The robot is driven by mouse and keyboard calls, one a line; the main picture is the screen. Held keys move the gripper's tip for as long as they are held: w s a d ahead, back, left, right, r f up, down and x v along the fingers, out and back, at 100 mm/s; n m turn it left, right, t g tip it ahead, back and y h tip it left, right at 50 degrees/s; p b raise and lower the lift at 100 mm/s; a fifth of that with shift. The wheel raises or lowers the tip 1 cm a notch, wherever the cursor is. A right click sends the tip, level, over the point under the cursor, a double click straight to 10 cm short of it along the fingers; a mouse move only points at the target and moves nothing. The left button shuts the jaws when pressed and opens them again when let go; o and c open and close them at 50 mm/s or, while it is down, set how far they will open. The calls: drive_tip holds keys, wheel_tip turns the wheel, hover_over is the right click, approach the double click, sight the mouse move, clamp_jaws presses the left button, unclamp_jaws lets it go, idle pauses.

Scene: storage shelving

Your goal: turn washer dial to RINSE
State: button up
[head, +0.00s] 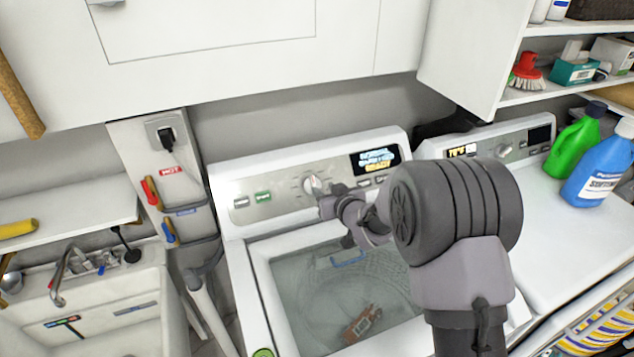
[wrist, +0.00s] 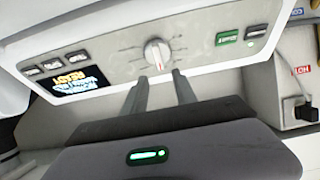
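The washer (head: 228,192) stands in the middle of the head view with a grey control panel. Its round white dial (head: 310,184) sits mid-panel and also shows in the wrist view (wrist: 157,53), where the panel appears upside down. My gripper (head: 326,200) is in front of the panel, close to the dial. In the wrist view its two fingers (wrist: 158,75) are apart, with nothing between them, and their tips end just short of the dial. Contact is not visible.
A lit display (head: 376,159) and several buttons flank the dial. The washer lid (head: 290,265) is glassy, with items seen below. A second machine with green (head: 575,140) and blue (head: 600,165) bottles stands right. White cabinets (head: 240,45) hang above; a sink (head: 100,315) is left.

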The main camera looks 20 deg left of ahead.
sight(313, 181)
drive_tip(key=x, duration=0.8)
clamp_jaws()
